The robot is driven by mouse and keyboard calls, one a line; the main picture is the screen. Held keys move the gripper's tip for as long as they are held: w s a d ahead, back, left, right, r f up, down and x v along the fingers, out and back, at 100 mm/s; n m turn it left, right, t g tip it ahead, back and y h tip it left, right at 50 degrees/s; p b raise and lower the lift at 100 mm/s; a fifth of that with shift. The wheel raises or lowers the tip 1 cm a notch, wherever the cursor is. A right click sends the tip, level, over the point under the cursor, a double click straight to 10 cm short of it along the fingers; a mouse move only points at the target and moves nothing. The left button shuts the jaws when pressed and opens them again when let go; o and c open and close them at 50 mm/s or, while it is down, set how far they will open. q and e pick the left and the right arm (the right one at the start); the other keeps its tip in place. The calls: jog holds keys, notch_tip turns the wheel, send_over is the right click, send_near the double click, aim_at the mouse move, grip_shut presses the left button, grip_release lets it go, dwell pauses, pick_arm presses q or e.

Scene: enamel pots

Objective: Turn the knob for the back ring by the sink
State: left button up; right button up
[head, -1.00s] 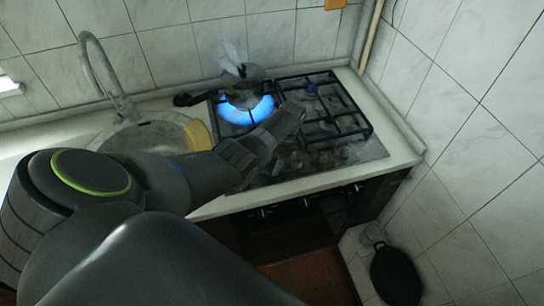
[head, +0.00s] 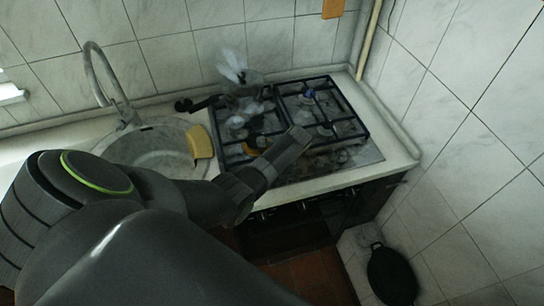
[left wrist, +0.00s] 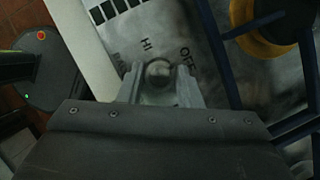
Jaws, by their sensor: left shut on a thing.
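The back ring by the sink (head: 238,122) is at the rear left of the hob, and no blue flame shows on it. A pot (head: 240,84) with a dark side handle stands over it, with white steam above. In the left wrist view, a round metallic knob (left wrist: 158,73) sits between the words HI and OFF on the panel. My left gripper (left wrist: 160,88) is shut on this knob, one finger on each side. In the head view my left gripper (head: 296,138) reaches over the front of the hob, and the knob is hidden there. My right gripper is not in view.
The hob (head: 345,158) has black pan supports close to my gripper. The sink (head: 150,150) with its curved tap (head: 104,75) is to the left, with a yellow sponge (head: 199,142) on its rim. A black pan (head: 392,275) is low at the right.

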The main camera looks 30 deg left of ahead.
pick_arm(q)
jog(key=shift+m+t, duration=0.6)
jog(key=shift+m, duration=1)
jog(key=o, duration=1)
jog(key=shift+d, duration=0.1)
jog(key=shift+v, duration=8.7)
jog(key=shift+s, duration=0.15)
